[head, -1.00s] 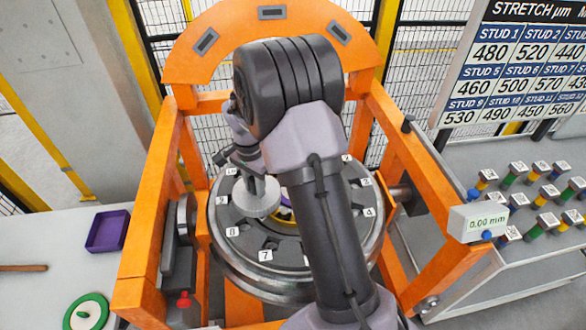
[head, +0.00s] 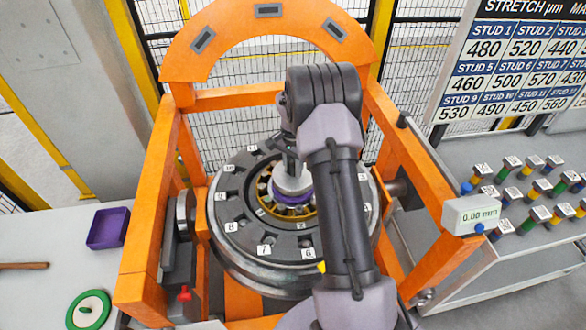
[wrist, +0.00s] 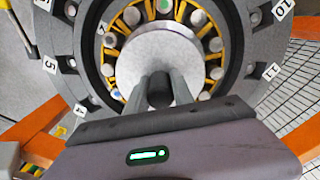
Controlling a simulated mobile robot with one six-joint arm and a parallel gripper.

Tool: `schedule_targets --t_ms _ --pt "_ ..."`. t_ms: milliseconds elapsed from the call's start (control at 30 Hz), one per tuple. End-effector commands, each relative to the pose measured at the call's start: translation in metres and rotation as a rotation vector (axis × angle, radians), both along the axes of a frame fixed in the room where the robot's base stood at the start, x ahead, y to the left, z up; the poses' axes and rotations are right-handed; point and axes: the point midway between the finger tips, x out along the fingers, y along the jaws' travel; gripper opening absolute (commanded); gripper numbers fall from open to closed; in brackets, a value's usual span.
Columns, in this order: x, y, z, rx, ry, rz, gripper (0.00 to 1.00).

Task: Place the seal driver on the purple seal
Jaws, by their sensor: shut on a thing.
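My gripper (wrist: 158,88) is shut on the handle of the seal driver (wrist: 157,48), a pale grey round disc. In the head view the driver (head: 291,181) is over the middle of the numbered wheel hub (head: 234,249). The purple seal (head: 303,199) shows as a purple rim just below and around the front of the disc. I cannot tell whether disc and seal touch. The wrist view shows the disc in front of the yellow bearing cage (wrist: 101,49) and its rollers. The seal is hidden there.
An orange gantry frame (head: 151,214) surrounds the hub. A purple tray (head: 107,229) and a green-rimmed disc (head: 88,311) lie on the left table. Coloured studs stand on the right bench (head: 470,288), behind a gauge (head: 471,216) reading 0.00 mm.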

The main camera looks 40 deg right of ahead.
Motion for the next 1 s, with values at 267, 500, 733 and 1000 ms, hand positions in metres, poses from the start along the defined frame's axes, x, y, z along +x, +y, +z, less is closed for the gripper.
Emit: schedule_targets --t_ms 267,500,733,1000 --pt "0.0 0.0 -0.009 0.0 0.0 0.0 0.0" --pt "0.0 0.0 -0.012 0.0 0.0 0.0 0.3" --pt "0.0 0.0 -0.012 0.0 0.0 0.0 0.5" --pt "0.0 0.0 0.005 0.0 0.0 0.0 0.5"
